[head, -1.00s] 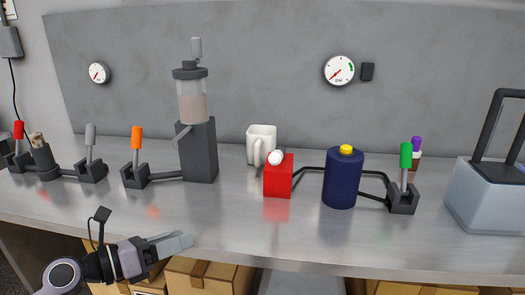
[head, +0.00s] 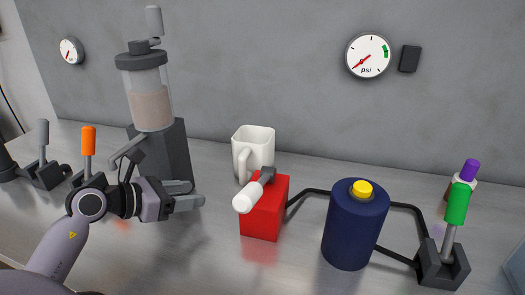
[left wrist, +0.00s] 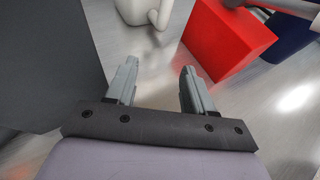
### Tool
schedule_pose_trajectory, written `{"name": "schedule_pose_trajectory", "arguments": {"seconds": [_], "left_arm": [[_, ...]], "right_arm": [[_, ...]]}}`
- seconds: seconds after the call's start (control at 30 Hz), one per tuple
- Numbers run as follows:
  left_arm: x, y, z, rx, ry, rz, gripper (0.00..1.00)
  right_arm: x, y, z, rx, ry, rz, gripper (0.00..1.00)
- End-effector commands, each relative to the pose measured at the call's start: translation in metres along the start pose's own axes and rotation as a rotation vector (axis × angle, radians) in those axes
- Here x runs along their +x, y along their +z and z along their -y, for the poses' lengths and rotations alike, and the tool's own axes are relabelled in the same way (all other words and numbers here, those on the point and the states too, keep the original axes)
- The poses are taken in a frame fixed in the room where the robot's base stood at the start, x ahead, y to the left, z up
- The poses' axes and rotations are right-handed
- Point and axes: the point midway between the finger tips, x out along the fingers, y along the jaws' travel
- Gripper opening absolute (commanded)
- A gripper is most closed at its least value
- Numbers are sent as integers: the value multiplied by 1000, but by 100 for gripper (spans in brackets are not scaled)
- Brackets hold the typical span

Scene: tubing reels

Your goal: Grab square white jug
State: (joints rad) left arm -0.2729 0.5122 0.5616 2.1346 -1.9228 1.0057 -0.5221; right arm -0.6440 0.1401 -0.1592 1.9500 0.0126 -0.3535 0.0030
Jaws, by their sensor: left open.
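The square white jug (head: 254,146) stands upright on the metal bench behind the red box, its handle toward me. The red box and its lever hide part of its lower right. In the left wrist view the jug's lower part and handle (left wrist: 142,10) show at the top edge, ahead of the fingers. My left gripper (head: 197,193) is open and empty, low over the bench, to the left of and nearer than the jug. Its two fingers (left wrist: 157,85) show apart with bare bench between them. My right gripper is not in view.
The red box (head: 263,210) with a white-handled lever (head: 250,195) stands close right of my fingers. The grey dispenser base (head: 172,150) is close on the left. A navy cylinder (head: 352,230) with a yellow cap and a green lever (head: 458,203) stand farther right.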

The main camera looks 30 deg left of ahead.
Motion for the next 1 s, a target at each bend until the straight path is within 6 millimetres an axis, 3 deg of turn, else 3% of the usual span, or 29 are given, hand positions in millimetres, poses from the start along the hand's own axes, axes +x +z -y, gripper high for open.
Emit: {"name": "schedule_pose_trajectory", "arguments": {"seconds": [0.17,0.6,1.0], "left_arm": [[8,4,0,-2,-1,2,53],[64,28,1,-3,-2,2,53],[90,40,1,-4,-3,3,53]], "right_arm": [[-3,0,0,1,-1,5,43],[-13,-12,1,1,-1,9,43],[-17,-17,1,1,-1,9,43]]}}
